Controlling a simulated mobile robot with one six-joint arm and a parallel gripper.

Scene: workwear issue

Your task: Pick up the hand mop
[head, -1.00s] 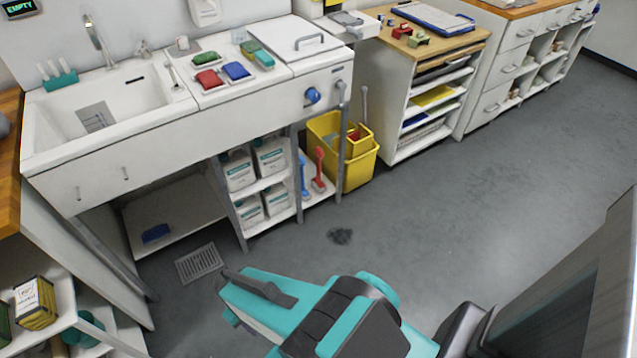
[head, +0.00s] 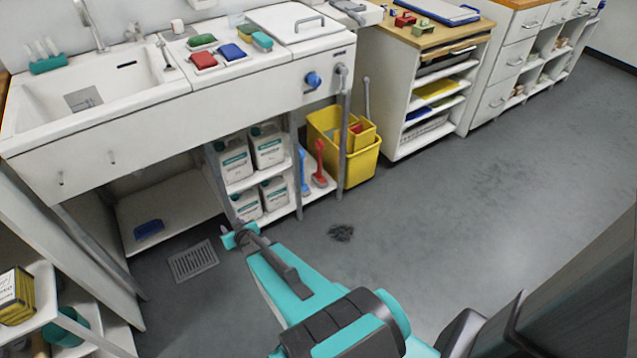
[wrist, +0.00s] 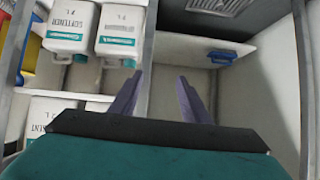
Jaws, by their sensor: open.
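No thing is plainly recognisable as the hand mop. Candidates are a red long-handled tool (head: 320,165) and a blue one (head: 304,172), upright on the low shelf right of the white jugs, and a grey handle (head: 367,98) rising behind the yellow bucket (head: 362,165). A blue block-like item (head: 149,229) lies on the low shelf under the sink; it also shows in the wrist view (wrist: 222,57). My gripper (head: 240,237) is in front of the jug shelves. In the wrist view its purple fingers (wrist: 158,95) are apart, with nothing between them.
White jugs (head: 268,146) fill the shelves by my gripper, between grey posts. A floor grate (head: 193,261) and a dark patch (head: 341,232) are on the floor. The grey floor to the right is clear. A shelf unit stands at the lower left.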

